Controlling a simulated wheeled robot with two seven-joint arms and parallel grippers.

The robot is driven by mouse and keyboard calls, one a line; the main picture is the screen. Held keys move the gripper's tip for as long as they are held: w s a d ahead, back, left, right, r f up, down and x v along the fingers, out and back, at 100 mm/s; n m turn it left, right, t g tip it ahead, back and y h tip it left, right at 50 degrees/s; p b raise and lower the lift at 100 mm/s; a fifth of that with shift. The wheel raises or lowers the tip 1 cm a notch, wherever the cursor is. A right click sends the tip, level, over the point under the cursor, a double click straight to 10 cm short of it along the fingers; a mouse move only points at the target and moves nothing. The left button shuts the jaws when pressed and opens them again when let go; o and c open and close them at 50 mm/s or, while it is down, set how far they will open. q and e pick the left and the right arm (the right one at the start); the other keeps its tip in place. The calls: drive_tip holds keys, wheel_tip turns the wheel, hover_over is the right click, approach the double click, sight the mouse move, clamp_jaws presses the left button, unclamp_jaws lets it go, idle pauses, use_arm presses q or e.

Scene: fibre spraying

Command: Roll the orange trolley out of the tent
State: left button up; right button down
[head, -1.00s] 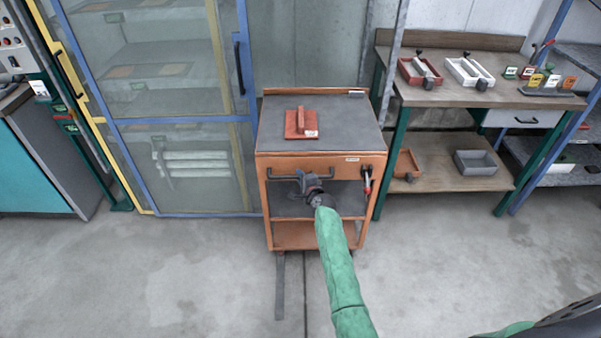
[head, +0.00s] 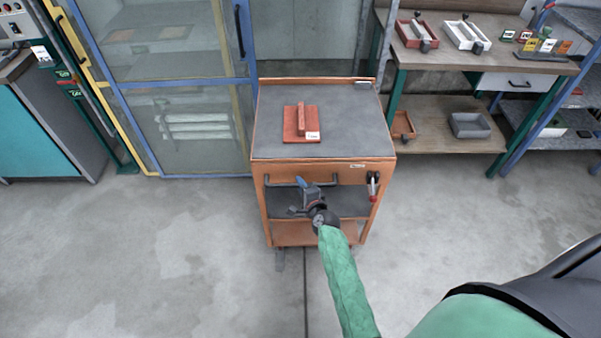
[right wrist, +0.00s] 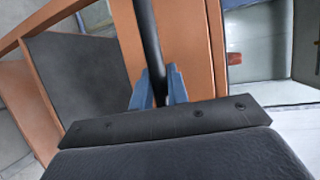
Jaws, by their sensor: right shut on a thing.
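The orange trolley (head: 322,242) stands upright on the floor in front of me, with a dark grey top and lower shelves. A black bar handle (head: 275,181) runs across its front. My right gripper (head: 303,186) is at this handle. In the right wrist view, the blue fingers (right wrist: 158,88) are closed around the black bar (right wrist: 148,40), beside the orange frame. A red block with a raised grip (head: 301,124) and a white tag lies on the trolley's top. My left gripper is out of view. I cannot tell which structure is the tent.
A glazed enclosure with a blue and yellow frame (head: 182,84) stands behind and left of the trolley. A workbench (head: 430,57) with trays stands behind right, beside metal shelving. A teal cabinet (head: 38,125) is at far left. The near concrete floor (head: 180,250) is clear.

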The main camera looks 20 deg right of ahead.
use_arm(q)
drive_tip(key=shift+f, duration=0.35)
use_arm(e)
drive_tip(key=shift+s+a, duration=0.2)
drive_tip(key=shift+s, duration=0.5)
drive_tip(key=c, duration=1.4)
unclamp_jaws()
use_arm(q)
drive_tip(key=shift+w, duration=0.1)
use_arm(e)
drive_tip(key=shift+o, duration=0.2)
